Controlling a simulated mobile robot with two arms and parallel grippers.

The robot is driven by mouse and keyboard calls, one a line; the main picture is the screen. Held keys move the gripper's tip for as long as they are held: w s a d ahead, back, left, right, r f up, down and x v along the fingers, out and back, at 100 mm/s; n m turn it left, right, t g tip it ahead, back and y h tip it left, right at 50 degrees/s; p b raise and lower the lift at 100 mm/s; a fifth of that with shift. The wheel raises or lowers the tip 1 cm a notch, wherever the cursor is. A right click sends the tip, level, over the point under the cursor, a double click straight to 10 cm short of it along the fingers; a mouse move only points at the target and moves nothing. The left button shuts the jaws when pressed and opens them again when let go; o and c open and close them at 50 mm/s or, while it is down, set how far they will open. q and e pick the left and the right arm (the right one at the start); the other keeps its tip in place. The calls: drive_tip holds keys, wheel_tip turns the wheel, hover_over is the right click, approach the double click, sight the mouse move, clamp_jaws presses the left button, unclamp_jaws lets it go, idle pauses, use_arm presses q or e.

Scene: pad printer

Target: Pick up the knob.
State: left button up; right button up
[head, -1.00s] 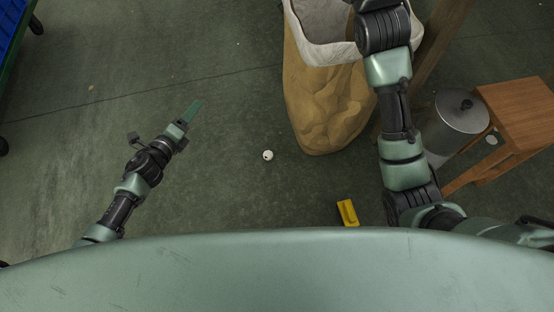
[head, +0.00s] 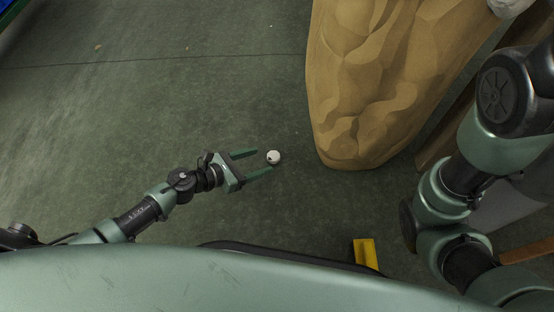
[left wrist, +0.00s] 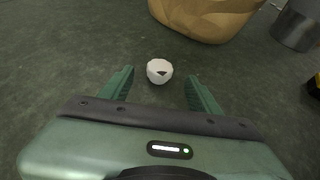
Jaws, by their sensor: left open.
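The knob (head: 273,157) is a small white round piece with a dark mark, lying on the green floor. It also shows in the left wrist view (left wrist: 159,71), ahead of the fingers and centred between them. My left gripper (head: 259,163) is open and low near the floor, its two green fingers pointing at the knob. In the head view the knob sits at the fingertips. I cannot tell if either finger touches it. My right arm shows at the right of the head view, but its gripper is out of the picture.
A large tan sack (head: 362,90) stands on the floor just beyond and right of the knob. A yellow object (head: 365,253) lies near my base. A grey metal container (left wrist: 295,28) stands at the far right. The floor to the left is clear.

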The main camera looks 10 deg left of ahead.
sight(273, 156)
use_arm(q)
drive_tip(key=b+x, duration=0.2)
drive_tip(key=x, duration=0.4)
drive_tip(key=shift+r, duration=0.1)
drive_tip(key=shift+w+d+b, duration=0.2)
drive_tip(key=shift+b, duration=0.1)
drive_tip(key=shift+c, duration=0.3)
clamp_jaws()
